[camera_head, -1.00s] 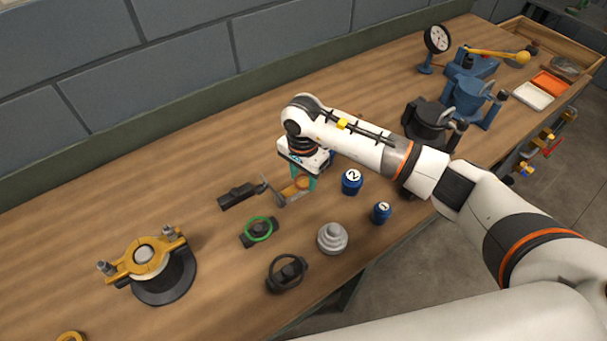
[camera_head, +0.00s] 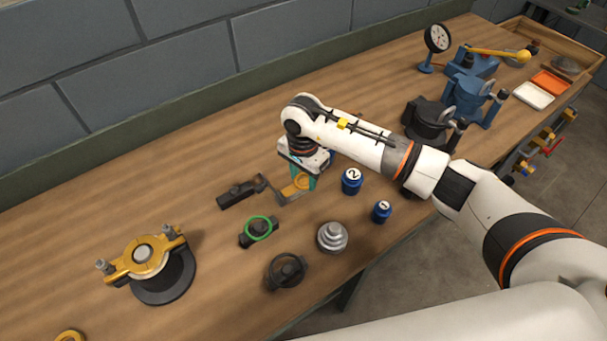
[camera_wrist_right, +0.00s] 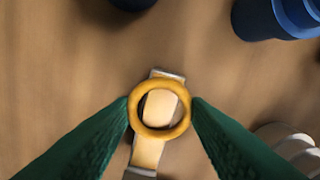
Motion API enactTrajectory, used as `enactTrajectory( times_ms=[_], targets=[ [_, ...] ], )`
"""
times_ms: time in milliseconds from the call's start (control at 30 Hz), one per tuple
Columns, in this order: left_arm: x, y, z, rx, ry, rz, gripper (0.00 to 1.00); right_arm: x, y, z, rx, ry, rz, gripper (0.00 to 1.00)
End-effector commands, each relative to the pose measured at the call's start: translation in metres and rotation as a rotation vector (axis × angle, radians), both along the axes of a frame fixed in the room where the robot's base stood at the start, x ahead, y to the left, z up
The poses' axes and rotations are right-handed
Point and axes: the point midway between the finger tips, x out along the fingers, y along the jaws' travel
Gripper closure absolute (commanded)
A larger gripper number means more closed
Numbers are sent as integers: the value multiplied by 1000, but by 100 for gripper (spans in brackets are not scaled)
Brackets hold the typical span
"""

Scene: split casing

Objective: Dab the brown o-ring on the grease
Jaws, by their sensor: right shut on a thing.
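The brown o-ring (camera_wrist_right: 160,104) is a yellow-brown ring, held between the two green fingertips of my right gripper (camera_wrist_right: 160,102) in the right wrist view. The grease (camera_wrist_right: 149,152) looks like a cream pad on a narrow metal strip, directly below the ring and partly seen through it. I cannot tell whether the ring touches it. In the head view the ring (camera_head: 303,180) is at the teal fingers of my right gripper (camera_head: 304,182), over the right end of the grease strip (camera_head: 287,194). My left gripper is not in view.
A black block (camera_head: 237,195) is to the left. A green ring (camera_head: 258,229), a stepped silver piece (camera_head: 332,237) and a black ring (camera_head: 286,271) lie nearer the front.

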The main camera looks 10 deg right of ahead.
Motion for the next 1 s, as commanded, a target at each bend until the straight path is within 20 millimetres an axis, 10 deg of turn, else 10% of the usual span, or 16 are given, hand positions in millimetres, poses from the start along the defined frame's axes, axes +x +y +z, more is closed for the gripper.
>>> enactTrajectory(
  times_ms=[1000],
  targets=[
    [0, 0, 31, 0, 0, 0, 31, -1, 0, 59, 0, 2, 0, 81]
  ],
)
